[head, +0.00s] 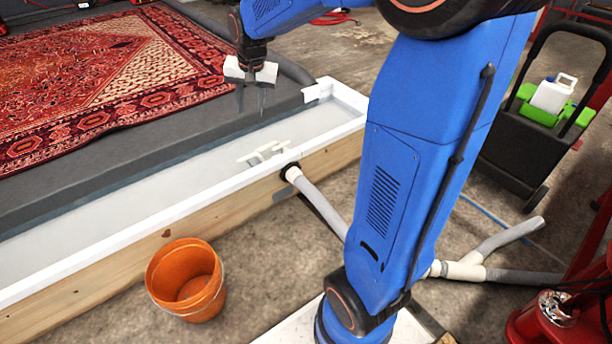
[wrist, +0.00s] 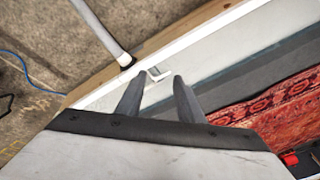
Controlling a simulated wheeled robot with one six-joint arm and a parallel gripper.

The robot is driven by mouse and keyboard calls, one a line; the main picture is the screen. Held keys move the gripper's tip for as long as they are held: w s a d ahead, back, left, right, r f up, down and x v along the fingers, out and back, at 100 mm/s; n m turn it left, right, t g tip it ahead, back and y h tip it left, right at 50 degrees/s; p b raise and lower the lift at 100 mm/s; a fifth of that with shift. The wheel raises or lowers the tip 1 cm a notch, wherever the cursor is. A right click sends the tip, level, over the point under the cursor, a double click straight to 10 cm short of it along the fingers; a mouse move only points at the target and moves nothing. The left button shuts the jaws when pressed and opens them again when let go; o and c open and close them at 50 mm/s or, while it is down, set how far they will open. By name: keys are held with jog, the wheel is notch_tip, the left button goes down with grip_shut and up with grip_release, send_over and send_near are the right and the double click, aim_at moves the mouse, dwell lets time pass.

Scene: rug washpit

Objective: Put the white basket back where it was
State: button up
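A small white object with thin arms (head: 263,152) sits in the white-lined trough (head: 215,178), by its front wall near the hose outlet. It looks like the white basket, but its shape is too small to make out fully. It also shows in the wrist view (wrist: 156,76), just beyond my fingertips. My gripper (head: 251,112) is above the trough's back edge, behind the white object and apart from it. Its two dark fingers point down, stand apart, and hold nothing; the gap also shows in the wrist view (wrist: 158,79).
A patterned red rug (head: 100,75) lies on the grey platform behind the trough. An orange bucket (head: 186,280) stands on the floor in front. A grey hose (head: 318,207) leaves the trough's wooden side. A black cart (head: 530,130) carries a white jug (head: 553,95) at right.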

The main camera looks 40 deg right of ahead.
jog(key=s+a+n, duration=0.1)
jog(key=s+n, duration=0.2)
jog(key=s, duration=1.3)
jog(key=s+a+n+t, duration=0.1)
jog(key=s+n, duration=0.3)
jog(key=s, duration=1.2)
jog(key=shift+s+a+f, duration=0.2)
jog(key=shift+s+a, duration=0.2)
jog(key=shift+a, duration=0.35)
